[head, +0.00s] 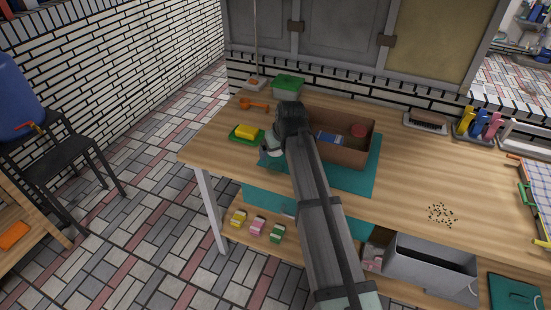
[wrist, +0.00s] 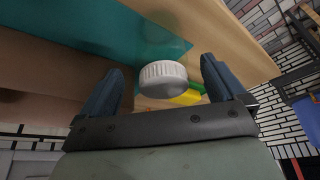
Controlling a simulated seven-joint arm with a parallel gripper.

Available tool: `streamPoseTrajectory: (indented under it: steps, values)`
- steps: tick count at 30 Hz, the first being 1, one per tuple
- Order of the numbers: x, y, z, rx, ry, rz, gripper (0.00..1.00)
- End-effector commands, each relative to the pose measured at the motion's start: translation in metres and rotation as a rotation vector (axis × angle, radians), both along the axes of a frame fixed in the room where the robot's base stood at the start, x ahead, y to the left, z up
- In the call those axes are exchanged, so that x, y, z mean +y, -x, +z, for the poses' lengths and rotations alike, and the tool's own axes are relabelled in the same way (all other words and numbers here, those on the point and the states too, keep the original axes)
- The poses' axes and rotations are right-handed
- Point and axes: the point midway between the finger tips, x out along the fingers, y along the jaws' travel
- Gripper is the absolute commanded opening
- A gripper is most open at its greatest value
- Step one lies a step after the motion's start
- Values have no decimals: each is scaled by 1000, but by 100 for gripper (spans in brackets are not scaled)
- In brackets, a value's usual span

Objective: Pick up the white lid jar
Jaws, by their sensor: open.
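The white lid jar shows in the wrist view as a round white ribbed lid (wrist: 163,78). My gripper (wrist: 161,66) is open, with one dark finger on each side of the lid and visible gaps between. I cannot tell how far below the fingertips the lid lies.
A brown open box (head: 345,157) holding a blue item and a red-lidded jar (head: 359,130) stands to the right of my gripper. A yellow sponge (head: 246,132) on a green tray lies to the left. An orange spoon (head: 254,104) and a green-lidded container (head: 288,87) stand behind.

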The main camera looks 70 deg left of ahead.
Motion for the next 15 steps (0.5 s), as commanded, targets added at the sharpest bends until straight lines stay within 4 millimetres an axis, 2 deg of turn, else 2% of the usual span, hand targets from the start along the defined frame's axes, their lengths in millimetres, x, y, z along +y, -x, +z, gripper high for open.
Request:
streamPoseTrajectory:
  steps: [9, 15]
  values:
    - [14, 2, -37, 0, 1, 0, 97]
    - [15, 2, -40, 0, -1, 0, 97]
